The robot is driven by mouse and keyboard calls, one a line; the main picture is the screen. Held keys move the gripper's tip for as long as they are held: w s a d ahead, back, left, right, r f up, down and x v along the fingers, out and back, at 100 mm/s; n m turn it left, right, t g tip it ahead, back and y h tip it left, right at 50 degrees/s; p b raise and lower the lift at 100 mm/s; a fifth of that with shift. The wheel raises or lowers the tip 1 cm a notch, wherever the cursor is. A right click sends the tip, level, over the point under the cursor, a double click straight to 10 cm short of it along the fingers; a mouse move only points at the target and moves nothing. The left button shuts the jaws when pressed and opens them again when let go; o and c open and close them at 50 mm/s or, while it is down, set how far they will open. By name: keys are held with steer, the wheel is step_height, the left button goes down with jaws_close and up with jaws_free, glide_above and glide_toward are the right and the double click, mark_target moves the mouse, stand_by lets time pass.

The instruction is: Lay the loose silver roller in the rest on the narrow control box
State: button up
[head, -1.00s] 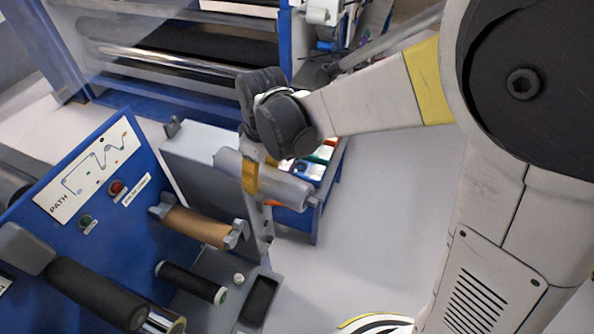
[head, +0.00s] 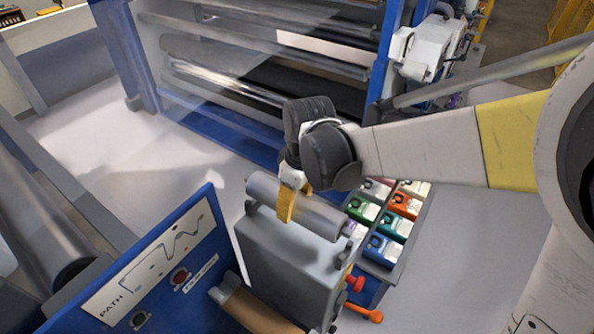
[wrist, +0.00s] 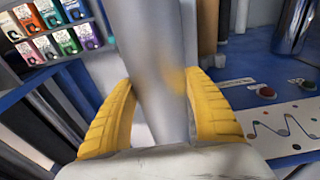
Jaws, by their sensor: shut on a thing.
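The silver roller (head: 325,217) is a smooth grey cylinder with a thin shaft end at its right. My gripper (head: 288,207) is shut on it near its middle, yellow fingers on either side. In the wrist view the roller (wrist: 150,65) runs up between the fingers (wrist: 160,115). The narrow control box (head: 290,255) is a grey box, and the roller lies lengthwise along and over its top. A small grey bracket of the rest (head: 251,207) shows under the roller's left end. The roller hides most of the rest, and I cannot tell whether they touch.
A blue panel (head: 212,235) with a path diagram stands left of the box. A brown roller (head: 257,311) is mounted in front. Red and orange knobs (head: 357,285) stick out at the box's right. A bin of coloured packs (head: 390,225) stands behind right. A large roller machine (head: 240,65) fills the back.

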steer(key=shift+s+d+f, duration=0.15)
steer(key=shift+s+d, duration=0.05)
steer(key=shift+s, duration=0.3)
steer(key=shift+s+d+f+b, duration=0.1)
steer(key=shift+s+f+b, duration=0.05)
steer(key=shift+f+b, duration=0.15)
steer(key=f+b, duration=0.2)
steer(key=f, duration=0.1)
steer(key=shift+w+f, duration=0.25)
steer(key=shift+w, duration=0.1)
steer(key=shift+s+f+b, duration=0.15)
steer(key=shift+f+b, duration=0.1)
steer(key=shift+b, duration=0.15)
steer(key=shift+w+a, duration=0.2)
steer(key=shift+s, duration=0.1)
steer(key=shift+f, duration=0.1)
steer(key=shift+d+f+b, duration=0.1)
steer(key=shift+f+b, duration=0.3)
steer(key=shift+b, duration=0.15)
